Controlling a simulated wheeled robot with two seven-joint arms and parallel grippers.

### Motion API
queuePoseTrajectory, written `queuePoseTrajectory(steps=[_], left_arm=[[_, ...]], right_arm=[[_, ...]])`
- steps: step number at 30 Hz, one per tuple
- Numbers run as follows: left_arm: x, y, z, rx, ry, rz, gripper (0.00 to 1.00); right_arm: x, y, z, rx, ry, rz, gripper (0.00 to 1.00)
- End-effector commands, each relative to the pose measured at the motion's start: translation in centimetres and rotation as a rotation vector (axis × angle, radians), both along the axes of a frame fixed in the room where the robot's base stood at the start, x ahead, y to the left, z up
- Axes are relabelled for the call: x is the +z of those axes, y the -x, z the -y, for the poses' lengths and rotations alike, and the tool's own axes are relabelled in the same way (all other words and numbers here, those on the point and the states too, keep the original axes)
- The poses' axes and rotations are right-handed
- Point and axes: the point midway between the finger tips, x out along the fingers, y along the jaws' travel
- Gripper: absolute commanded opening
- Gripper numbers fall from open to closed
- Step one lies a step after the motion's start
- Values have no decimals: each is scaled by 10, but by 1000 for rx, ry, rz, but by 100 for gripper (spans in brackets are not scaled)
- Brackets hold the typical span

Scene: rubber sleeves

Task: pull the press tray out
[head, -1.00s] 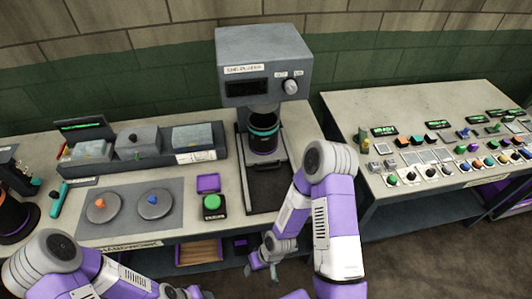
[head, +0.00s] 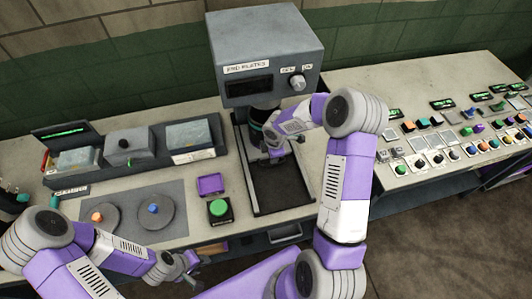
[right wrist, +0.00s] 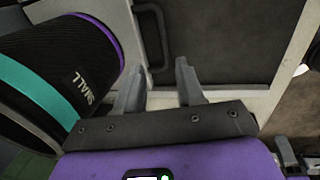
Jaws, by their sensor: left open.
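The press (head: 265,60) is a grey box-headed machine at the middle of the bench. Its dark press tray (head: 280,192) lies below the head. The tray's dark surface (right wrist: 232,40) and a black bar handle (right wrist: 155,38) show in the right wrist view. My right gripper (head: 273,153) is low over the tray's back part; in the wrist view its fingers (right wrist: 158,76) are apart at the handle's near end. I cannot tell whether they touch it. My left gripper (head: 190,268) is open and empty before the bench.
A green button (head: 218,208) and a purple dish (head: 210,184) sit left of the tray. Two round discs (head: 154,212) lie on a grey mat further left. A button-covered table (head: 440,150) stands at the right. Floor is clear at lower right.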

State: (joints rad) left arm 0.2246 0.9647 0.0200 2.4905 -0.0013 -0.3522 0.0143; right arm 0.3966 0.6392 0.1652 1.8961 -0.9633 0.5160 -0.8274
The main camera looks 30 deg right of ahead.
Motion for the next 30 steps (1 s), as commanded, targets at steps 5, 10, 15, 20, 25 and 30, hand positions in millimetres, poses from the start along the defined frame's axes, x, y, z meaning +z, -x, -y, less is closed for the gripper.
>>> queuePoseTrajectory(steps=[5, 10, 15, 20, 25, 30], left_arm=[[-4, 1, 0, 0, 0, -1, 43], [-6, 0, 0, 0, 0, -1, 43], [-8, 0, 0, 0, 0, 0, 43], [-7, 0, 0, 0, 0, 0, 43], [-7, 0, 0, 0, 0, 0, 43], [-7, 0, 0, 0, 0, 0, 43]], right_arm=[[-29, -4, 0, 1, -2, -5, 38], [-54, -8, 1, -1, -3, -3, 38], [-67, -11, 2, -1, -3, -1, 38], [-69, -12, 2, -2, -2, 0, 38], [-69, -12, 2, -2, -2, 0, 34], [-69, -12, 2, -2, -2, 0, 7]])
